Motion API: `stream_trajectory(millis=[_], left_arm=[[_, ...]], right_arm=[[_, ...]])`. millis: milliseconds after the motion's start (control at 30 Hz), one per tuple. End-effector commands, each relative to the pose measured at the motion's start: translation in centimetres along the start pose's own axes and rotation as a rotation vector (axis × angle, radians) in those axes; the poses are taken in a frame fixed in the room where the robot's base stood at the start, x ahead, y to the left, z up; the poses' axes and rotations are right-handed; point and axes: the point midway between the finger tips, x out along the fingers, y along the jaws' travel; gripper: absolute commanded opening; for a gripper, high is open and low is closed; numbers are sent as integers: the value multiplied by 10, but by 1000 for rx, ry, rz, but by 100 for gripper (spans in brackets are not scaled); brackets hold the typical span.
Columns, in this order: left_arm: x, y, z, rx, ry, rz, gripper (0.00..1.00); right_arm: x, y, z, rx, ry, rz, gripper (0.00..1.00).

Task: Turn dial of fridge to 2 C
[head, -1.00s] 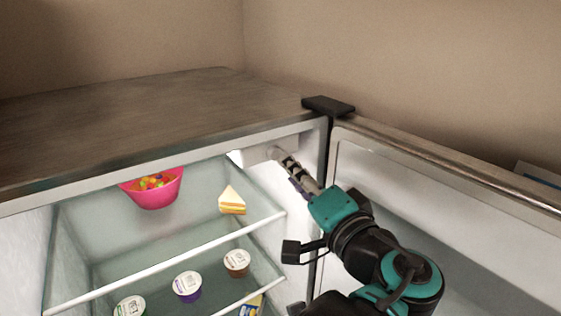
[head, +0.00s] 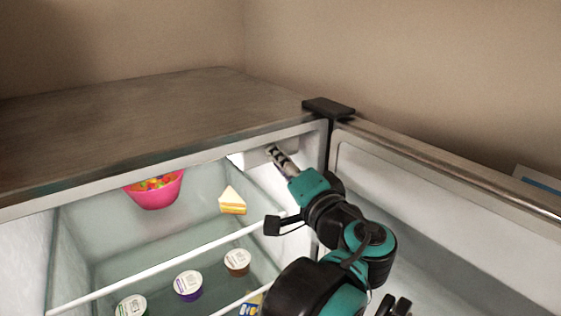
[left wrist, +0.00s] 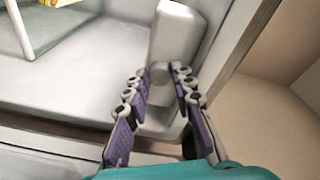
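The open fridge (head: 230,134) has its temperature control, a pale housing (left wrist: 177,38) with a small round knob (left wrist: 160,73), on the upper right inside wall. My left gripper (head: 274,153) reaches into that upper right corner. In the left wrist view my left gripper (left wrist: 160,85) has its purple-padded fingers apart, one on each side of the knob, with a gap between them. Contact with the knob cannot be made out. The dial's markings are not readable, and in the head view the fingertips largely hide it. My right gripper is not clearly seen.
A pink bowl of candy (head: 154,190) and a cake slice (head: 232,201) are on the upper shelf. Several cups, including a purple one (head: 188,285), sit below. The open door (head: 440,200) is close to the right of my arm. The fridge top (head: 140,125) is bare.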

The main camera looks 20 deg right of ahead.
Motion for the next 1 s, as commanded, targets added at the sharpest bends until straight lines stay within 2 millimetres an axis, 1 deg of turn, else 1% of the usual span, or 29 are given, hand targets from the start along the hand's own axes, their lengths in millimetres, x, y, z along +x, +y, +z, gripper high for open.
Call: stream_trajectory(millis=[167, 367, 567, 1000], left_arm=[[0, 0, 0, 19, -2, 4, 0], [0, 0, 0, 102, -8, 17, 0], [0, -2, -1, 255, -19, 39, 0], [0, -3, -3, 664, -47, 97, 0]], right_arm=[[-1, 0, 0, 0, 0, 0, 0], [-3, 0, -2, 0, 0, 0, 0], [-6, 0, -5, 0, 0, 0, 0], [-14, 0, -10, 0, 0, 0, 0]])
